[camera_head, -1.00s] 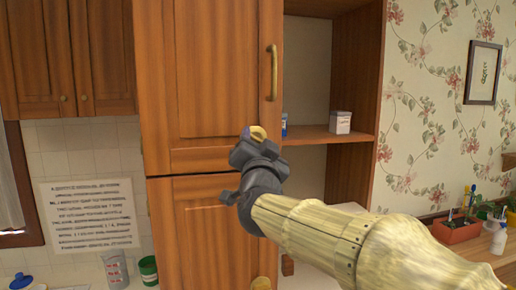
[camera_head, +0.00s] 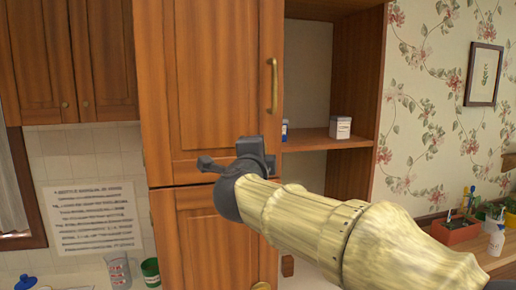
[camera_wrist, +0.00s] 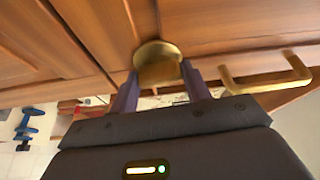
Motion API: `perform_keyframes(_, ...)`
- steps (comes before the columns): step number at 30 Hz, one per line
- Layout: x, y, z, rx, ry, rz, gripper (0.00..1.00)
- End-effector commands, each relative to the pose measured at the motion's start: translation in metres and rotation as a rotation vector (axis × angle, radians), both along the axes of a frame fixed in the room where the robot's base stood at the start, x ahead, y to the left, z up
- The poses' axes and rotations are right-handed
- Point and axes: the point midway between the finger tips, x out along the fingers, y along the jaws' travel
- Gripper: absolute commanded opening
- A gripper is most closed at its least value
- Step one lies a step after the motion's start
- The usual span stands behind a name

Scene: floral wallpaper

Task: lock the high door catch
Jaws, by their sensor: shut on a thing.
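The high door catch (camera_wrist: 158,62) is a rounded brass piece on the edge of the wooden cupboard door, seen in the wrist view. My gripper (camera_wrist: 157,80) has one finger on each side of it and is shut on it. In the head view my gripper (camera_head: 257,152) is at the lower right edge of the tall upper door (camera_head: 205,80) and hides the catch. That door looks closed, above a lower door (camera_head: 205,235).
A long brass handle (camera_head: 274,85) stands on the door just above my gripper; it also shows in the wrist view (camera_wrist: 265,78). Open shelves (camera_head: 318,140) with a small white box (camera_head: 340,128) are at the right. A lower brass catch (camera_head: 261,286) is at the bottom edge.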

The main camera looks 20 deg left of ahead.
Motion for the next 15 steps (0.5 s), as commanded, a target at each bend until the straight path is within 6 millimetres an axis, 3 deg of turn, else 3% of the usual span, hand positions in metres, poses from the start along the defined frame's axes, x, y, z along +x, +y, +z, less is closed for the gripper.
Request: perform_keyframes(15, 0.0003, 0.0, -0.0013, 0.147, 0.093, 0.0, 0.25)
